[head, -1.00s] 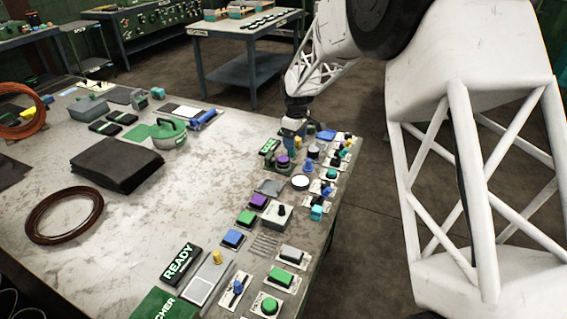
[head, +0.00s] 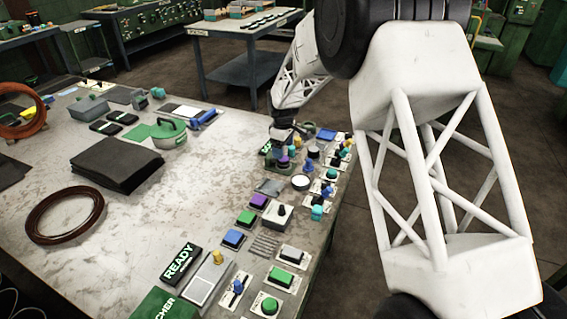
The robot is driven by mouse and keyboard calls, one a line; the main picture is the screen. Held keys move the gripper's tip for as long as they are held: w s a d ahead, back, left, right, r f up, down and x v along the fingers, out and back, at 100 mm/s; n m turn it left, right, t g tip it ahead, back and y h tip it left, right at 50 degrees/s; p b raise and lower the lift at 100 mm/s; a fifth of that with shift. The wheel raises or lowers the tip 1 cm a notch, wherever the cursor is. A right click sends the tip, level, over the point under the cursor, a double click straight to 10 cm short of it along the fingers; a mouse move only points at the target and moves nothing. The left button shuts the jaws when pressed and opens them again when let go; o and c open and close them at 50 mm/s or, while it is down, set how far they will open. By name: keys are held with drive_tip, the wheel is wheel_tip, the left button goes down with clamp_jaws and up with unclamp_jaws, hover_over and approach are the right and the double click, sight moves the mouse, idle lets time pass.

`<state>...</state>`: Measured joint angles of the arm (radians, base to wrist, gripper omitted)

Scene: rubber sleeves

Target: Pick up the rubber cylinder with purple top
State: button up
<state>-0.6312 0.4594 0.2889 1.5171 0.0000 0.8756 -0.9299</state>
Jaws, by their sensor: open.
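The rubber cylinder with a purple top (head: 283,162) stands upright among small parts near the table's right edge, towards the far end. Its upper part is partly hidden by my gripper. My gripper (head: 287,148) points down directly over or around the cylinder's top and is open. At this size I cannot tell whether its fingers touch the cylinder.
Small parts crowd close by: a white-topped round piece (head: 300,182), a blue knob (head: 309,166), a purple square button (head: 259,201) and a blue pad (head: 326,134). A black stack of sheets (head: 115,163) lies left. The worn table middle (head: 200,175) is mostly clear.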

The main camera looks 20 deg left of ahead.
sight(283, 162)
drive_tip(key=shift+f, duration=0.45)
drive_tip(key=shift+f, duration=0.1)
drive_tip(key=shift+w+d+f, duration=0.1)
drive_tip(key=shift+f, duration=2.4)
drive_tip(key=shift+c, duration=0.2)
drive_tip(key=c, duration=1)
drive_tip(key=shift+r, duration=0.1)
drive_tip(key=shift+c, duration=0.3)
